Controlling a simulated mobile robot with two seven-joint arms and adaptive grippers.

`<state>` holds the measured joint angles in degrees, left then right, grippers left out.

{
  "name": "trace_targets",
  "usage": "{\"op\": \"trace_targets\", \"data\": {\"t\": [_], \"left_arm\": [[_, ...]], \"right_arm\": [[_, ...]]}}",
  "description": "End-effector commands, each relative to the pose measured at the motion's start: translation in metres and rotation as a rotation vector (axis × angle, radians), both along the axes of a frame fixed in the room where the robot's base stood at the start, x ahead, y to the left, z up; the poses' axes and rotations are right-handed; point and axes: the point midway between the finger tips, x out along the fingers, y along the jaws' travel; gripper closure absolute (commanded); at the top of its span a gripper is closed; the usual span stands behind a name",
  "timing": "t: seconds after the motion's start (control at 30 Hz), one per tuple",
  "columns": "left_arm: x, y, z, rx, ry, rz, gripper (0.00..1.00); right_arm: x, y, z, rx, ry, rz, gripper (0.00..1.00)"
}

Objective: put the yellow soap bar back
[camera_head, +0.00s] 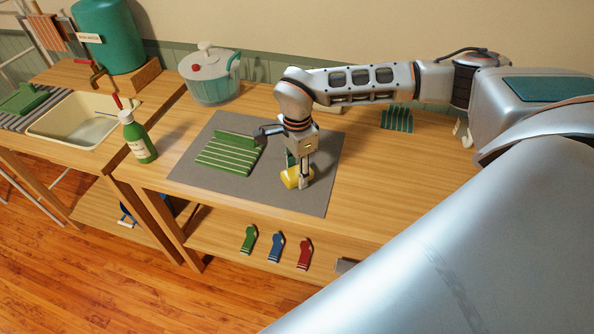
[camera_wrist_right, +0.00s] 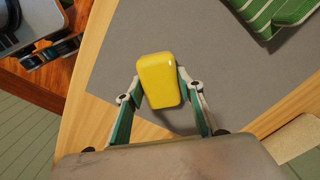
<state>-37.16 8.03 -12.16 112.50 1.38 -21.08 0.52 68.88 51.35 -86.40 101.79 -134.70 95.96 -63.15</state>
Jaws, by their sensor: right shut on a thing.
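The yellow soap bar (camera_head: 291,178) is between the fingers of my right gripper (camera_head: 297,174), over the right part of the grey mat (camera_head: 312,199). In the right wrist view the soap bar (camera_wrist_right: 160,80) sits between both fingertips of my right gripper (camera_wrist_right: 160,88), which is shut on it. A shadow lies on the mat beside it; I cannot tell whether the bar touches the mat. A green striped rack (camera_head: 228,154) stands on the mat to the left, and also shows in the right wrist view (camera_wrist_right: 284,12).
A green bottle (camera_head: 138,140) stands at the table's left edge. A lidded pot (camera_head: 209,80) is at the back. A sink (camera_head: 84,124) lies further left. Another green striped piece (camera_head: 397,119) is at the back right. Green, blue and red clips (camera_head: 276,249) lie on the lower shelf.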

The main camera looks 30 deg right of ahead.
Motion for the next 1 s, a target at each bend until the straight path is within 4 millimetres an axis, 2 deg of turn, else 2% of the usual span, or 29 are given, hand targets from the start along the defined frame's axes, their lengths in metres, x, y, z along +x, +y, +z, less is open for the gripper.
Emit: {"op": "trace_targets", "data": {"t": [0.3,0.33,0.37,0.4,0.77,0.87,1.0], "left_arm": [[0.000,0.000,-0.001,0.000,-0.001,0.000,0.60],[0.000,0.000,0.000,0.000,-0.001,0.000,0.60],[0.000,0.000,0.000,0.000,-0.001,0.000,0.60],[0.000,0.000,0.000,0.000,-0.001,0.000,0.60],[-0.001,0.000,-0.002,0.000,0.004,0.000,0.60],[-0.001,0.000,-0.002,0.000,0.004,0.000,0.60],[-0.001,0.000,-0.003,0.000,0.004,0.000,0.60]], "right_arm": [[0.000,0.000,-0.003,0.000,-0.001,0.000,0.83],[0.000,0.000,-0.002,0.000,-0.001,0.000,0.55],[0.000,0.000,-0.002,0.000,-0.001,0.000,0.48],[0.000,0.000,-0.002,0.000,-0.001,0.000,0.46],[0.000,0.000,0.001,0.000,-0.001,0.000,0.46],[0.001,0.000,0.010,0.001,-0.003,0.000,0.46],[0.002,0.000,0.035,0.000,-0.007,0.000,0.46]]}}
